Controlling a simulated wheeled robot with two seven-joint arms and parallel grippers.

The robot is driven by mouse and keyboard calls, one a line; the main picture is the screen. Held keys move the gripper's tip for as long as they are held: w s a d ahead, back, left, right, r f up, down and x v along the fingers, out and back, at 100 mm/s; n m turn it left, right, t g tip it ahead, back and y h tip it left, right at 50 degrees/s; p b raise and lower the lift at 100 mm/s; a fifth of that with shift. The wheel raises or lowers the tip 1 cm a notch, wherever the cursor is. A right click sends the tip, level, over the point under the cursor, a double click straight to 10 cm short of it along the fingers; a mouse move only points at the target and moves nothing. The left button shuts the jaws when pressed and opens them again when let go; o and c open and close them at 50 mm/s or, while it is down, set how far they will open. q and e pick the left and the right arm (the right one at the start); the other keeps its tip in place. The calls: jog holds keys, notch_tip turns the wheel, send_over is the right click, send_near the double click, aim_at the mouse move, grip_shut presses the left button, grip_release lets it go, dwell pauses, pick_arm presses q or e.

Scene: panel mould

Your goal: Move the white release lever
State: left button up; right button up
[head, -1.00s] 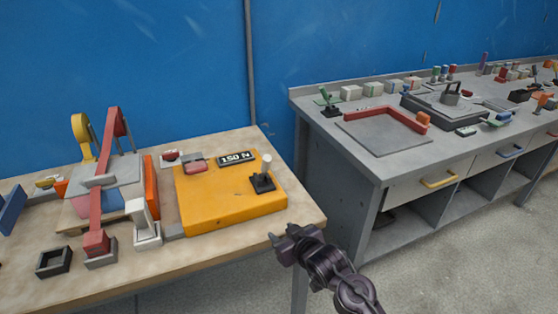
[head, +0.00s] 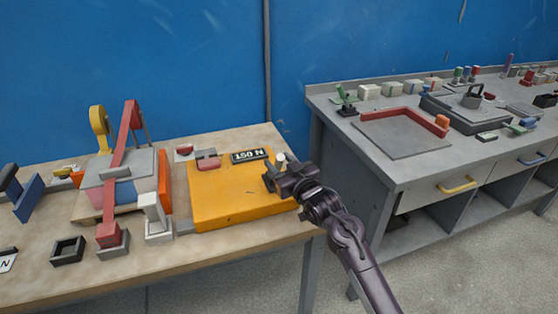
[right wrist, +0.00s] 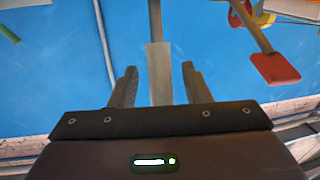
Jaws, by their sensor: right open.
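The white release lever (head: 151,207) stands upright on a grey base on the wooden table, left of the yellow panel (head: 215,208). My right gripper (head: 270,181) is open above the right part of the yellow panel, well to the right of the white lever and apart from it. It partly hides a small black stick with a white knob (head: 281,158). In the right wrist view the two fingers (right wrist: 160,85) are apart, with a pale grey bar (right wrist: 158,70) between them in the picture; I cannot tell its distance. My left gripper is not in view.
A red lever (head: 109,234) and an orange plate (head: 165,180) stand beside the white lever. A black square frame (head: 67,250) lies at the front left. A "150 N" label (head: 251,156) is on the panel. A grey workbench (head: 365,158) stands at the right.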

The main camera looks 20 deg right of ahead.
jog(key=shift+w+a, duration=0.1)
jog(key=shift+w, duration=0.25)
grip_shut()
jog(key=shift+r, duration=0.1)
